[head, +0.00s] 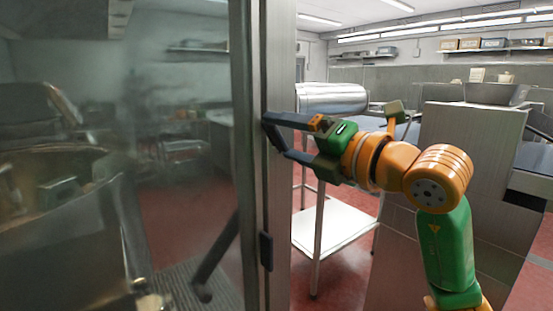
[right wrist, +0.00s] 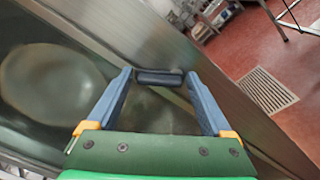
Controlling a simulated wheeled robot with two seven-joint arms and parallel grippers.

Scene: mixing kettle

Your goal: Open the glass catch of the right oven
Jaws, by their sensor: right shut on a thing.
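The glass door (head: 175,140) of an oven fills the left of the head view, with a tall metal edge (head: 278,220). My right gripper (head: 273,135) reaches this edge from the right. In the right wrist view a small dark catch (right wrist: 160,78) lies on the metal frame between my fingertips, and the gripper is shut on it. In the head view the fingers mostly hide that spot. A second dark catch-like piece (head: 266,250) sits lower on the same edge, apart from the gripper. My left gripper is not in view.
Behind my right arm stand a steel table with a lower shelf (head: 335,228) and a large metal cylinder (head: 332,97). A floor grate (right wrist: 267,90) shows in the right wrist view.

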